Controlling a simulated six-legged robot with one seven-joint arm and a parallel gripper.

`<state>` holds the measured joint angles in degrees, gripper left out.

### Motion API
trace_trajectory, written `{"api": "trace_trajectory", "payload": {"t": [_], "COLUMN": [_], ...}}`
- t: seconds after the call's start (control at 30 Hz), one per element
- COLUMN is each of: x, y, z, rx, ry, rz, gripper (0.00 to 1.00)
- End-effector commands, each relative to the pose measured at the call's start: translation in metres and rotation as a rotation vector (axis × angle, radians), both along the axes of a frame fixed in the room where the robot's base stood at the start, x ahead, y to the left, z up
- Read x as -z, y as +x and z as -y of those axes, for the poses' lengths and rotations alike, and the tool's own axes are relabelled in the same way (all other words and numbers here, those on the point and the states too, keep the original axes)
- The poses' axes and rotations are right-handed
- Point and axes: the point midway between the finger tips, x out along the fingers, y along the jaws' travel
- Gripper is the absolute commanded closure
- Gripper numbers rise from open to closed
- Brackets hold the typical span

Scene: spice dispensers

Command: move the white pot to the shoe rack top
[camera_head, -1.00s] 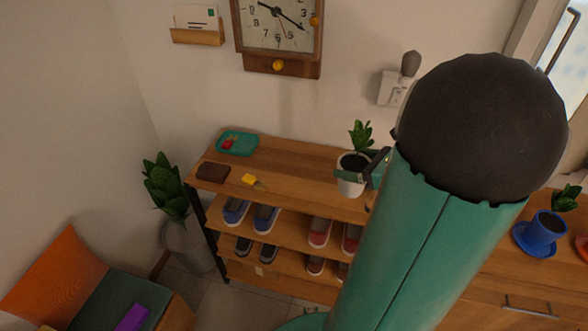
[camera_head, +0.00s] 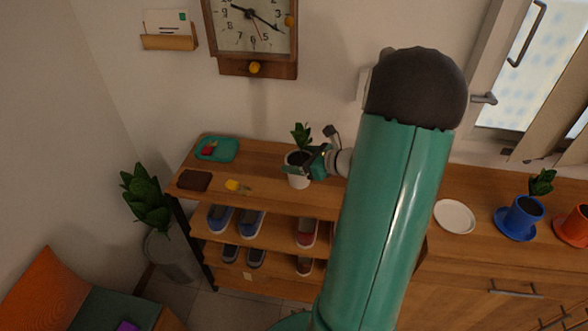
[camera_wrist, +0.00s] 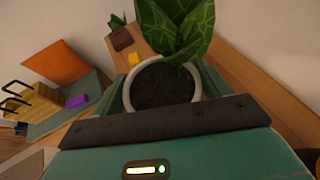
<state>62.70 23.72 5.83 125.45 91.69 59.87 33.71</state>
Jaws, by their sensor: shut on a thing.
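The white pot (camera_head: 298,181) with dark soil and a green leafy plant is at the right part of the shoe rack top (camera_head: 262,160). My gripper (camera_head: 306,168) is shut on the pot, with a finger along its side. In the wrist view the white pot (camera_wrist: 161,65) sits between my gripper's fingers (camera_wrist: 165,85), its plant leaning toward the top edge. I cannot tell whether the pot's base touches the wood. My green arm hides the right end of the rack.
On the rack top are a teal tray (camera_head: 226,150), a brown wallet (camera_head: 195,180) and a yellow-tagged item (camera_head: 237,186). Shoes fill the shelves below. A white saucer (camera_head: 455,216), blue pot (camera_head: 524,214) and orange pot (camera_head: 576,226) stand on the right cabinet.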

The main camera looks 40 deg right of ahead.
Motion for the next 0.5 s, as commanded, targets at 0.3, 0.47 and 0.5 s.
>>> {"api": "trace_trajectory", "payload": {"t": [0.3,0.47,0.5], "x": [0.024,0.048,0.051], "y": [0.022,0.021,0.021], "z": [0.000,0.000,0.000], "rx": [0.000,0.001,0.002], "ry": [0.001,0.003,0.002], "rz": [0.001,-0.001,0.001], "gripper": [0.66,0.66,0.66]}}
